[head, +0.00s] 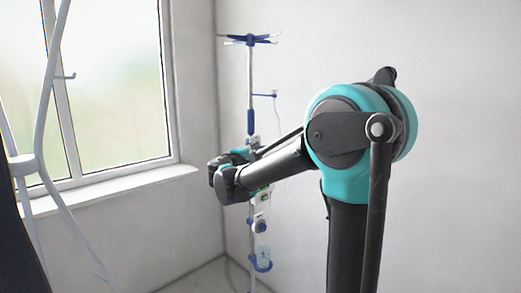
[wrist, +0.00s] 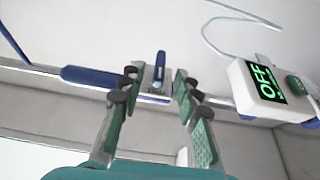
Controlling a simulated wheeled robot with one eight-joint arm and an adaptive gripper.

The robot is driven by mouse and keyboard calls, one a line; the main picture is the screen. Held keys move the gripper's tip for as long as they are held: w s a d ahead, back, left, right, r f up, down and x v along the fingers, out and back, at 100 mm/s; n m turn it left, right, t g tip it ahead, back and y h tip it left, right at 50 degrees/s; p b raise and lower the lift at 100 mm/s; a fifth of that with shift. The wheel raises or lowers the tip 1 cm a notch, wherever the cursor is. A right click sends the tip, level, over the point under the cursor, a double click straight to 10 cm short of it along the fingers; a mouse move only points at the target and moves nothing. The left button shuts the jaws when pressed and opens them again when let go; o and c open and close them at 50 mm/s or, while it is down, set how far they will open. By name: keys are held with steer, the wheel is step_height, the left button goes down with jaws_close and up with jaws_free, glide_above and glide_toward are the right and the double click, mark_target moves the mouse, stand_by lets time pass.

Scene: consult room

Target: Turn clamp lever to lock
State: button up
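The clamp lever (wrist: 159,66) is a short blue bar on a pale clamp block (wrist: 147,84) on the pole. In the wrist view it points up, across the line of the pole. My gripper (wrist: 156,86) is open, with one green-padded finger on each side of the lever and a gap to it on both sides. How deep the fingertips are relative to the lever is hard to tell. In the head view the pole (head: 250,92) stands near the room corner, and my arm hides part of the clamp area.
A white box with a green "OFF" display (wrist: 257,82) sits on the pole right of the gripper. A thin tube (wrist: 217,50) curves above it. A blue pole sleeve (wrist: 88,76) lies to the left. A window (head: 110,80) and a pale stand (head: 25,165) are at the head view's left.

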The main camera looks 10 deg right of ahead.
steer(key=shift+x, duration=2.55)
steer(key=shift+c, duration=0.6)
jaws_close()
